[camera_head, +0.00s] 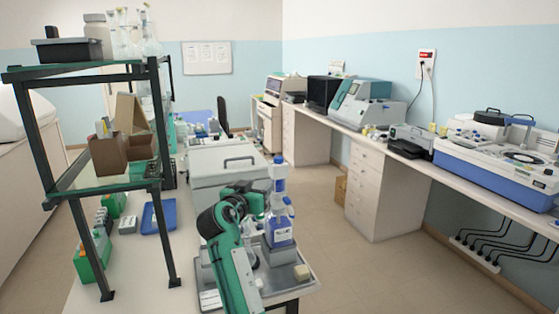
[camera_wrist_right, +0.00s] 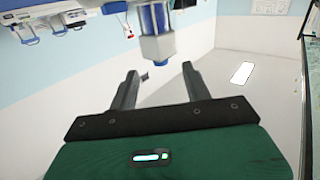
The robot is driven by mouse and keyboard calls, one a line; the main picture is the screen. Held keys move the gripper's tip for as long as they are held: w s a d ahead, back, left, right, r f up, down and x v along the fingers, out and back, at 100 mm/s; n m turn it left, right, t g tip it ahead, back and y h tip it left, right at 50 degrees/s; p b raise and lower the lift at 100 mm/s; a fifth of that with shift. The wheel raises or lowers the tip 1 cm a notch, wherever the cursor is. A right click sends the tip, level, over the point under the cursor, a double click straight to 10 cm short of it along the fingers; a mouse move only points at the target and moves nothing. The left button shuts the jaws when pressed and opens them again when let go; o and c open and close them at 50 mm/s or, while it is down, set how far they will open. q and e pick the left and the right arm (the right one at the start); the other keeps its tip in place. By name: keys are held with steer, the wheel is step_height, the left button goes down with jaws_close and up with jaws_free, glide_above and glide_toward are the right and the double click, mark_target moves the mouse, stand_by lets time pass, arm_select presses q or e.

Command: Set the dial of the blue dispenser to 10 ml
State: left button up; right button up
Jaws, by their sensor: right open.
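The blue dispenser (camera_head: 279,186) stands upright on top of a bottle with blue liquid (camera_head: 279,232), on a metal tray at the front of the bench. My right gripper (camera_head: 261,194) is just left of the dispenser, at the height of its body. In the right wrist view my right gripper (camera_wrist_right: 162,88) is open and empty, and a blue and grey part of the dispenser (camera_wrist_right: 155,22) lies just beyond the gap between the fingertips. I cannot make out the dial's numbers or its setting. My left gripper is not in view.
The metal tray (camera_head: 302,257) also holds a small pale block (camera_head: 302,272). A grey box with a handle (camera_head: 222,166) stands behind my right arm. A shelf rack (camera_head: 165,235) stands to the left. The floor to the right is free.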

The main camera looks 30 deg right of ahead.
mark_target(276, 160)
steer(key=shift+m+h, duration=0.4)
steer(key=w+d+r+p, duration=0.1)
steer(key=w+d, duration=0.1)
steer(key=d, duration=0.1)
steer(key=w+d+r+p, duration=0.1)
steer(key=w+d+p, duration=0.1)
steer(key=d, duration=0.2)
steer(key=w+d+r+p, duration=0.1)
steer(key=w+d+p, duration=0.1)
steer(key=w+d, duration=0.1)
steer(key=shift+d+r, duration=0.3)
steer(key=shift+d, duration=0.05)
steer(key=shift+w+d+f+p, duration=0.15)
steer(key=shift+w+d+p, duration=0.2)
steer(key=shift+d, duration=0.2)
steer(key=shift+c, duration=0.4)
steer(key=c, duration=0.9)
